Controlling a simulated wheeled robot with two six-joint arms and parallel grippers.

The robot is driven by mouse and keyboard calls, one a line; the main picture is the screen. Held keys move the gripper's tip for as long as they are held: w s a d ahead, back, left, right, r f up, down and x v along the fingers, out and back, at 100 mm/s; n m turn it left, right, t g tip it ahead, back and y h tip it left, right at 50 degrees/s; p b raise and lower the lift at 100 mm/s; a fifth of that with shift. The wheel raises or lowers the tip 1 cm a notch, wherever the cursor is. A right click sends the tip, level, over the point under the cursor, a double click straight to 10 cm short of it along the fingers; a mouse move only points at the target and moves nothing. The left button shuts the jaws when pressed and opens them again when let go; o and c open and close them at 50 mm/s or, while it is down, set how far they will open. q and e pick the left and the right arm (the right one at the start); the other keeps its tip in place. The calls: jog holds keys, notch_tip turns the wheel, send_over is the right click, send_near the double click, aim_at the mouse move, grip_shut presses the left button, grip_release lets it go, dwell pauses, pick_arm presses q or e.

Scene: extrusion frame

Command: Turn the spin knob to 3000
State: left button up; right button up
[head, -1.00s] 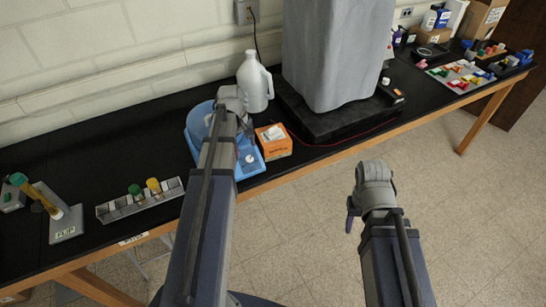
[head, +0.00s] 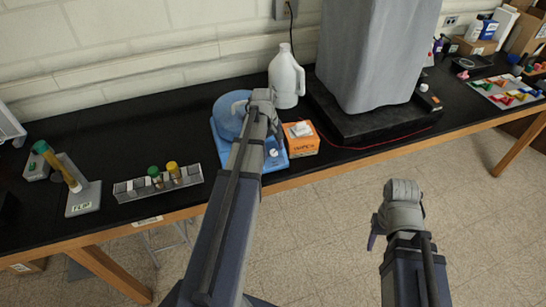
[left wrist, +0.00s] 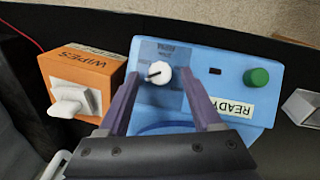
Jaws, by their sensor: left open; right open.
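The spin knob (left wrist: 158,73) is a white dial with a dark pointer mark on the blue centrifuge (left wrist: 210,55). In the left wrist view its pointer aims to the left; the scale print beside it is too small to read. In the head view the centrifuge (head: 222,150) stands on the bench and the knob (head: 273,153) shows small on its front. My left gripper (left wrist: 167,88) is open, its two fingers just in front of the knob, one to each side, apart from it as far as I can tell. My right gripper (head: 377,228) is open and empty over the floor, its fingers partly hidden.
An orange wipes box (head: 302,138) stands close to the right of the centrifuge, and a white jug (head: 285,78) behind it. A tube rack (head: 158,184) and a FLIP stand (head: 84,200) are to the left. A green button (left wrist: 257,77) and READY label share the panel.

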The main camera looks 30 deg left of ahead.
pick_arm(q)
jog(key=shift+w+f+b, duration=0.1)
jog(key=shift+f+b, duration=0.25)
jog(key=shift+f, duration=0.4)
grip_shut()
